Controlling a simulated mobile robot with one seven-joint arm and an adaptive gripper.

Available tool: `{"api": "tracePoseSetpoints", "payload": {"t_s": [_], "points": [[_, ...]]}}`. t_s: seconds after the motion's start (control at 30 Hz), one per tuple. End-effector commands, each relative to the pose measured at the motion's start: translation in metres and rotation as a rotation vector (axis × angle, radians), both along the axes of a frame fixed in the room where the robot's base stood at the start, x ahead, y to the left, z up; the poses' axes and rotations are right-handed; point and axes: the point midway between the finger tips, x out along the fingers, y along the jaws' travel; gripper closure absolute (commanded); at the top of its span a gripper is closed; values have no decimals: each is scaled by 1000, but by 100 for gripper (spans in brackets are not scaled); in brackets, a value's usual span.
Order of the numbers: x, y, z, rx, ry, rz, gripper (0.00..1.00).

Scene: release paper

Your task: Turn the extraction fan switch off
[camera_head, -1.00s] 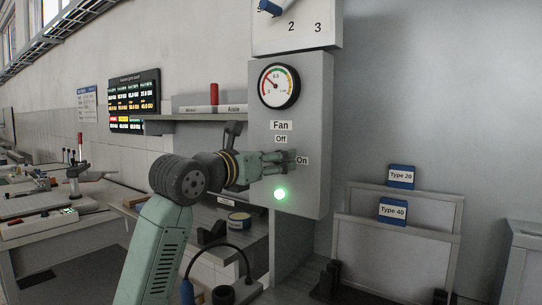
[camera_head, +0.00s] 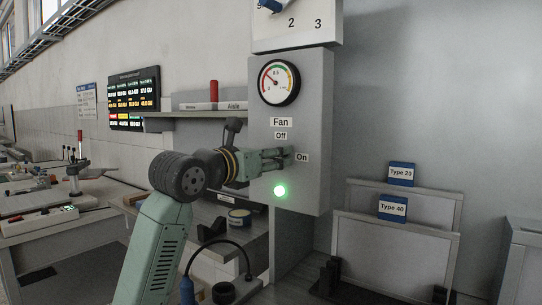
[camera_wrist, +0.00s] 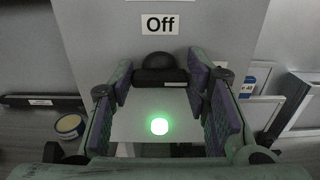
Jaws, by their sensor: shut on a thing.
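The fan switch is a dark knob (camera_wrist: 160,70) on the grey panel (camera_head: 318,190), below the "Off" label (camera_wrist: 159,24). In the head view my fingers hide it, between the "Off" label (camera_head: 281,136) and the "On" label (camera_head: 302,157). My gripper (camera_head: 284,155) reaches the panel from the left, level with "On". In the wrist view my gripper (camera_wrist: 160,78) has one finger on each side of the knob and is shut on it. The green lamp (camera_head: 280,191) below the switch is lit; it also shows in the wrist view (camera_wrist: 159,126).
A round gauge (camera_head: 279,82) sits above the "Fan" label (camera_head: 281,122). A shelf (camera_head: 195,116) and a workbench are left of the panel. Framed plates marked Type 20 (camera_head: 401,174) and Type 40 (camera_head: 392,208) stand at the right.

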Motion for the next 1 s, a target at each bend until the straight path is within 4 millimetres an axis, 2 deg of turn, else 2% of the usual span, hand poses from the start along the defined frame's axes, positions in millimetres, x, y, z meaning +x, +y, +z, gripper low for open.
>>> {"api": "tracePoseSetpoints", "payload": {"t_s": [0.37,1.0], "points": [[0,1,0,-94,67,2,85],[2,4,-2,-564,405,2,85]]}}
